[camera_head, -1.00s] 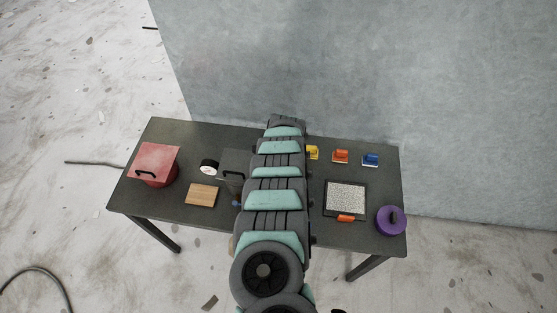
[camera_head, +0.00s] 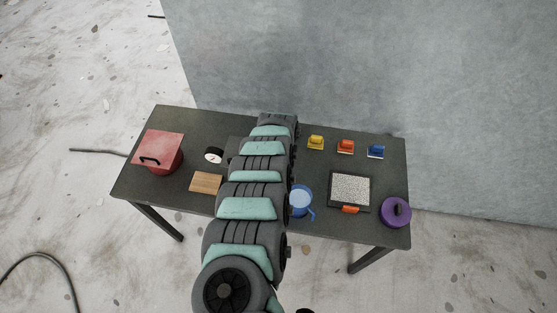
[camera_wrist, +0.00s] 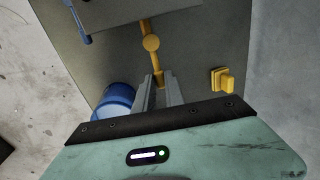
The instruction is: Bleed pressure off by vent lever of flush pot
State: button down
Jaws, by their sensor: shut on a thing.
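A yellow lever (camera_wrist: 151,43) with a round ball on it shows in the wrist view, running from the grey box-shaped body (camera_wrist: 120,9) at the top towards my fingers. My gripper (camera_wrist: 159,88) is shut on the yellow part at the near end of the lever. That body, which looks like the flush pot, has a blue fitting (camera_wrist: 78,22) at its left edge. In the head view my arm covers the lever, my fingers and most of this body.
A blue jug (camera_head: 301,199) stands close beside my gripper, also seen in the wrist view (camera_wrist: 115,98). Yellow (camera_head: 316,142), orange (camera_head: 346,147) and blue (camera_head: 376,152) blocks line the back.

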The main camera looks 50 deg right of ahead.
dwell(0.4)
jog(key=c, duration=1.7)
grip_release()
jog(key=shift+s, duration=0.1)
notch_tip(320, 180, up, 11)
jog(key=a+p, duration=0.2)
jog(key=p, duration=0.3)
jog(key=shift+s+f, duration=0.2)
jog(key=shift+s, duration=0.2)
